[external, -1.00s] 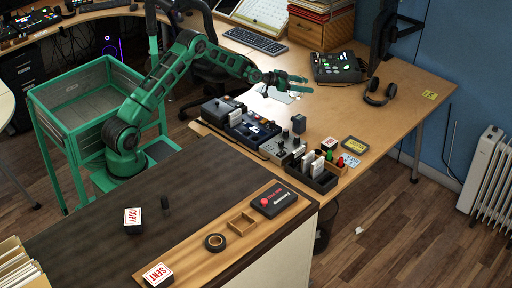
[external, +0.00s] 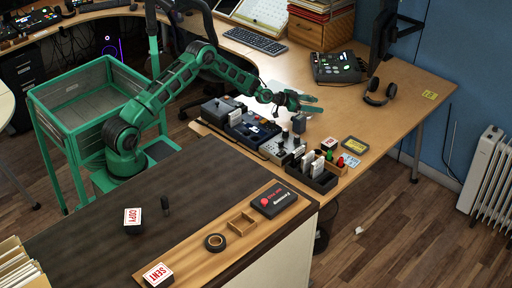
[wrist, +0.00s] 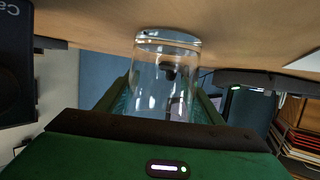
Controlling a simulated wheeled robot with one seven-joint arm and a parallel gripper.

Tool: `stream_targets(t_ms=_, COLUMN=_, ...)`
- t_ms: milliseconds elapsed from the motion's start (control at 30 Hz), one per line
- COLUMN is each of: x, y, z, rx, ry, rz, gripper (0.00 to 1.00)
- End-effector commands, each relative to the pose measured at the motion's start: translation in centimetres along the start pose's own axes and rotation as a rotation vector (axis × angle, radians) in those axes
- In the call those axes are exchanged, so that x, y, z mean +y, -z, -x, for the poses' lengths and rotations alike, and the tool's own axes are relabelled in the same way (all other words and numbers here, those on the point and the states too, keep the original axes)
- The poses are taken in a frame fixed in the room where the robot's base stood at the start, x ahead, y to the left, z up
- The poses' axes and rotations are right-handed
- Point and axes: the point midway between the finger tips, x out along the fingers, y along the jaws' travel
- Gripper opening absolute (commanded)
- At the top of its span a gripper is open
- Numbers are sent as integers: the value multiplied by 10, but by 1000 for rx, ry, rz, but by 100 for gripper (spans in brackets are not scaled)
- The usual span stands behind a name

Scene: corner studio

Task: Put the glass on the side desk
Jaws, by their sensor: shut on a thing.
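My gripper (external: 310,104) is shut on a clear glass (wrist: 165,65), which stands out between the two green fingers in the wrist view. In the external view my gripper is over the wooden desk (external: 350,110), just behind the row of devices at its near edge. The glass is too small and see-through to make out clearly there. The wrist view shows the wooden surface close beyond the glass end; I cannot tell whether they touch. A dark-topped desk (external: 100,215) with a wooden front strip stands in the foreground, away from my gripper.
Below my gripper are a control box (external: 255,130), joystick unit (external: 283,148) and card holder (external: 320,178). Headphones (external: 379,92) and a mixer (external: 338,67) lie farther back. The dark desk holds a COPY stamp (external: 132,220) and a tape roll (external: 215,242); much of its top is clear.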

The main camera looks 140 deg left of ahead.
Motion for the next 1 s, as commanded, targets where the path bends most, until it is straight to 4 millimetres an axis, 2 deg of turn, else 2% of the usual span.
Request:
stream_targets(t_ms=200, x=0, y=-2, z=-1, rx=0, ry=0, rz=0, gripper=30)
stream_targets(t_ms=233, x=0, y=-3, z=-1, rx=-1, ry=0, rz=0, gripper=63)
stream_targets(t_ms=300, x=0, y=-2, z=0, rx=-1, ry=0, rz=0, gripper=79)
stream_targets(t_ms=733, x=0, y=0, z=5, rx=-1, ry=0, rz=0, gripper=79)
stream_targets(t_ms=867, x=-1, y=0, z=23, rx=-3, ry=1, rz=-1, gripper=79)
stream_targets(t_ms=1000, x=-1, y=0, z=51, rx=-3, ry=2, rz=0, gripper=79)
